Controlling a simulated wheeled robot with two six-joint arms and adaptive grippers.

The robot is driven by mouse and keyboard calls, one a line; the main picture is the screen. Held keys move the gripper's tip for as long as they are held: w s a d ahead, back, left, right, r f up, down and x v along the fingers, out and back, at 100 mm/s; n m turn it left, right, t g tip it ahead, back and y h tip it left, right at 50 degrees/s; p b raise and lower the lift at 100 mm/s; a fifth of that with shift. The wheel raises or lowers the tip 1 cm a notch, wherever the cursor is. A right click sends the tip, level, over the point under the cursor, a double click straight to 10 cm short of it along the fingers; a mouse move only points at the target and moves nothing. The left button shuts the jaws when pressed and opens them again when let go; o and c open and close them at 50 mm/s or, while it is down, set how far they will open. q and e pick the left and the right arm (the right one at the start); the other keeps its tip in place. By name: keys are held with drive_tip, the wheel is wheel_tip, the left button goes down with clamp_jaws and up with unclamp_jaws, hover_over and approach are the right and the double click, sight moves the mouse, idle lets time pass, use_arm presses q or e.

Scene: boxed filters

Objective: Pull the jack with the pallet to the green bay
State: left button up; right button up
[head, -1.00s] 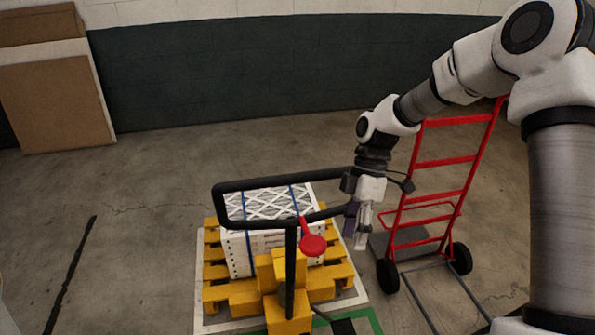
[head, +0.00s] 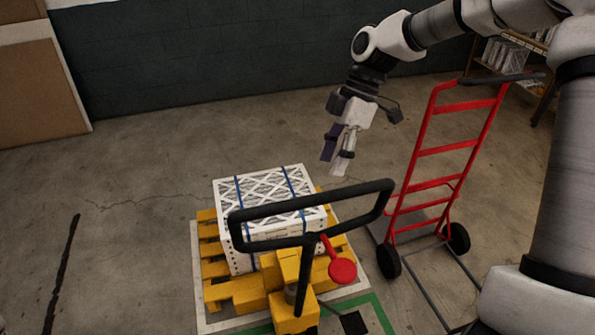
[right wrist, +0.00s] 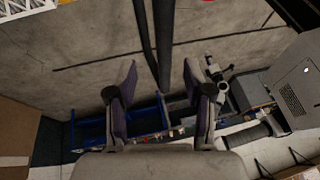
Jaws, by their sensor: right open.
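The yellow pallet jack (head: 292,318) stands upright at the lower middle of the head view, with a black loop handle (head: 313,200) and a red lever (head: 342,270). Its front meets the yellow pallet (head: 215,270), which carries a strapped white filter box (head: 265,185). Green floor lines (head: 383,315) show near the jack's base; most of the green bay is out of view. My right gripper (head: 335,165) is open and empty, above and beyond the handle's right end. In the right wrist view, a black bar (right wrist: 160,45) shows ahead between its fingers (right wrist: 165,95). My left gripper is out of view.
A red hand truck (head: 440,165) stands close to the right of the pallet. Cardboard panels (head: 40,90) lean at the left wall, and a shelf (head: 515,60) stands at the back right. The floor left of the pallet is clear.

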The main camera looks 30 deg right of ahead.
sight(322, 193)
drive_tip(key=f, duration=0.1)
drive_tip(key=s+a+f+p, duration=0.1)
drive_tip(key=f, duration=0.1)
drive_tip(key=shift+s+a+f, duration=0.15)
drive_tip(key=shift+s+a, duration=0.2)
drive_tip(key=f, duration=0.1)
drive_tip(key=a+f, duration=0.1)
drive_tip(key=f+p, duration=0.1)
drive_tip(key=shift+w+a+f, duration=0.15)
drive_tip(key=shift+w+a, duration=0.1)
drive_tip(key=shift+w, duration=0.05)
drive_tip(key=shift+w+f, duration=0.15)
drive_tip(key=shift+s, duration=0.2)
drive_tip(key=shift+c, duration=1.1)
drive_tip(key=shift+s, duration=0.15)
drive_tip(key=c, duration=0.5)
drive_tip(key=shift+d, duration=0.1)
clamp_jaws()
